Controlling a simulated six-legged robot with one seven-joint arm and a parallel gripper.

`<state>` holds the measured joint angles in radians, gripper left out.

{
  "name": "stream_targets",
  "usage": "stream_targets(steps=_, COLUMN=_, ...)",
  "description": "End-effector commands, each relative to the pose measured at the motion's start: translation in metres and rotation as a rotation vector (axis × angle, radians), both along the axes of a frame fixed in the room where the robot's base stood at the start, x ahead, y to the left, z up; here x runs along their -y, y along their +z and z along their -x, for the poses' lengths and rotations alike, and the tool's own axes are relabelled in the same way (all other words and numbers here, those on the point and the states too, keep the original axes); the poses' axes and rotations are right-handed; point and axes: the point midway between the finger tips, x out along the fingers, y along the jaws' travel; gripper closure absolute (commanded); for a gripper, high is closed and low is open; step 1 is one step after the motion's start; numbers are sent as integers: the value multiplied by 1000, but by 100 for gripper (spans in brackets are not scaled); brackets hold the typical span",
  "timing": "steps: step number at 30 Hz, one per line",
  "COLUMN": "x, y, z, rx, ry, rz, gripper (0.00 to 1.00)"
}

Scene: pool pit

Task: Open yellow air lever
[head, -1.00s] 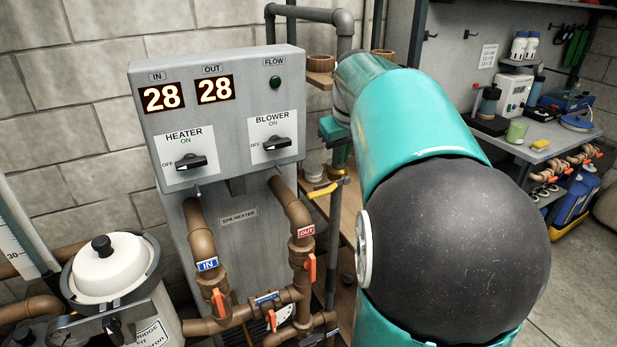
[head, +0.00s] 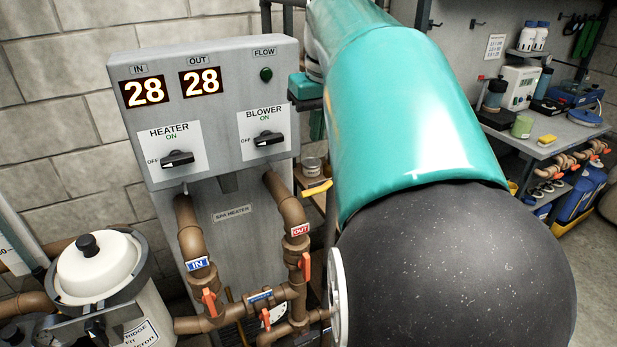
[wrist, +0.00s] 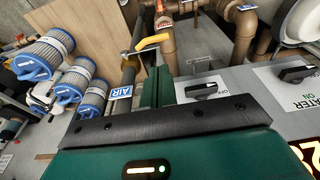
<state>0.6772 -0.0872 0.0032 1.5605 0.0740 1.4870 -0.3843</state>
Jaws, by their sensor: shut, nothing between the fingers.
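The yellow air lever (head: 316,188) shows in the head view just right of the grey heater cabinet. In the wrist view the yellow lever (wrist: 153,42) sits on a dark upright pipe, with a blue AIR label (wrist: 120,92) nearer to me. My gripper is shut and empty; its green fingers (wrist: 152,88) point toward the lever in the wrist view, with a gap between tips and lever that I cannot measure. In the head view my gripper (head: 316,124) is above the lever, beside the cabinet's right edge, partly hidden by my arm.
The spa heater cabinet (head: 229,120) with its heater and blower knobs stands close on the left. Brown pipes with orange valves (head: 306,268) run below it. A white-lidded filter (head: 97,265) stands at lower left. A workbench (head: 560,130) with bottles is at right.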

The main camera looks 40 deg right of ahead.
Motion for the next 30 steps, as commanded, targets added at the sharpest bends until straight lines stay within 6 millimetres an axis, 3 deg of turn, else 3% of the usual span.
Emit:
stream_targets(steps=8, x=2, y=-19, z=-4, rx=-2, ry=0, rz=-2, gripper=100)
stream_targets(steps=24, x=9, y=-119, z=-25, rx=-2, ry=3, rz=-1, gripper=100)
stream_targets(steps=30, x=10, y=-136, z=-29, rx=1, ry=3, rz=1, gripper=100)
